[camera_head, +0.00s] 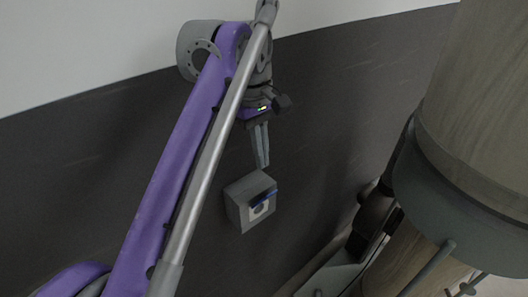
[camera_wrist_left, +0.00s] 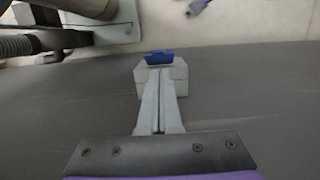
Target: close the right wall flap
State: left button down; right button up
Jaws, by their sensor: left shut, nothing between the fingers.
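A small grey wall box (camera_head: 236,203) is fixed to the dark lower wall. Its front shows a light face with a dark round socket (camera_head: 259,209). A blue flap (camera_head: 265,198) stands out from the box above the socket, leaving the socket uncovered. My left gripper (camera_head: 262,166) is shut and empty, its fingertips just above the box. In the left wrist view, the shut fingers (camera_wrist_left: 161,75) reach over the grey box (camera_wrist_left: 181,80), with the blue flap (camera_wrist_left: 159,57) just beyond the tips. I cannot tell whether they touch. My right gripper is not in view.
The wall (camera_head: 330,110) is dark below and white above, clear around the box. A large wooden round form (camera_head: 485,100) with a grey-green lower band (camera_head: 450,195) stands at the right. Pale floor (camera_wrist_left: 240,25) shows in the left wrist view.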

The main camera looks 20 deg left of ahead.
aim_at(265, 199)
pick_arm(q)
jog(key=f, duration=0.4)
jog(key=d+f+b, duration=0.1)
jog(key=f, duration=0.1)
jog(key=shift+w, duration=0.15)
jog(key=shift+s+f, duration=0.2)
jog(key=shift+f, duration=0.3)
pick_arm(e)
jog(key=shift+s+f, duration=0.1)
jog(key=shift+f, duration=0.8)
pick_arm(q)
jog(key=shift+w, duration=0.1)
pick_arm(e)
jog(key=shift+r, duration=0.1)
